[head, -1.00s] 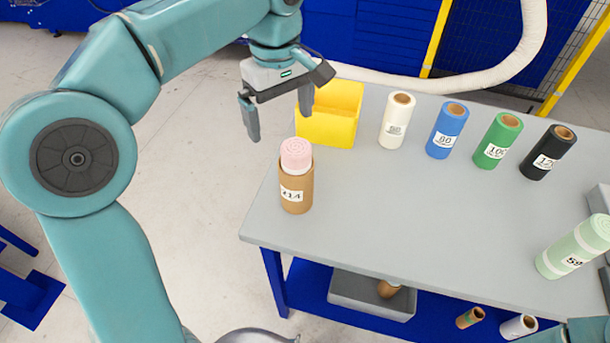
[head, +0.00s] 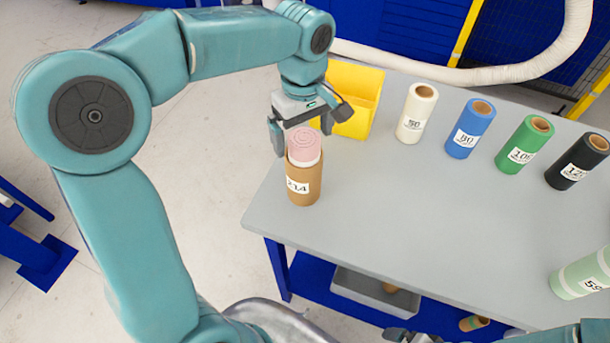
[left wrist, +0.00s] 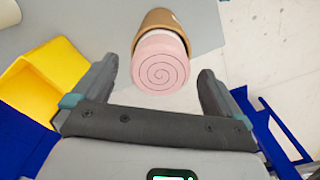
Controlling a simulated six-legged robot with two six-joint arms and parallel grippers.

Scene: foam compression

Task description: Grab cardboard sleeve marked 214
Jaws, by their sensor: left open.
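The brown cardboard sleeve (head: 303,186) stands upright near the left edge of the table, with a white label that reads 214. A rolled pink foam piece (head: 304,145) sticks out of its top. My left gripper (head: 305,130) is open and empty, just behind the sleeve's top in the head view. In the left wrist view the open fingers (left wrist: 158,92) lie either side of the foam's spiral end (left wrist: 160,72), with gaps on both sides. The sleeve (left wrist: 163,20) shows beyond the foam there. My right gripper is not clearly visible.
A yellow bin (head: 353,98) stands close behind the left gripper. White (head: 416,112), blue (head: 469,128), green (head: 524,143) and black (head: 577,160) labelled tubes line the back of the table. A pale green roll (head: 585,274) lies at right. The middle of the grey tabletop (head: 420,220) is clear.

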